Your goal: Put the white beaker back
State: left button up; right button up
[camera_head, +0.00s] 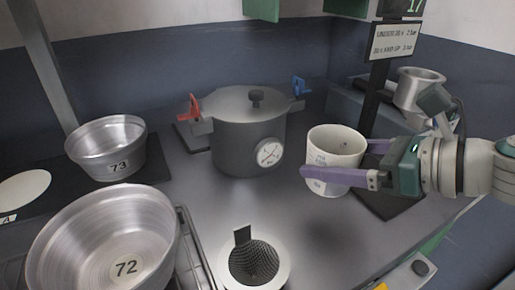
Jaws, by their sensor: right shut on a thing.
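The white beaker (328,146) is a cup-shaped vessel with faint purple markings, to the right of the big pot with the dial. My right gripper (325,160) comes in from the right, with a purple finger across the beaker's front. It is shut on the beaker, which stands nearly upright; I cannot tell whether its base touches the counter. The far finger is mostly hidden behind the beaker. A dark mat (398,203) lies on the counter under my right gripper. My left gripper is not in view.
The lidded pot (232,142) has red and blue clamps. Metal pans marked 73 (105,147) and 72 (75,245) stand at left. A white-rimmed mesh basket (282,267) is at front. A signpost (375,95) and metal cup (416,88) stand at right. Bare counter lies between basket and beaker.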

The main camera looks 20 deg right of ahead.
notch_tip(320, 180, down, 7)
jog(key=shift+w+r+b, duration=0.1)
jog(key=shift+r+b, duration=0.1)
jog(key=shift+b, duration=0.9)
jog(key=shift+f, duration=0.1)
jog(key=shift+f, duration=0.15)
jog(key=o, duration=1.2)
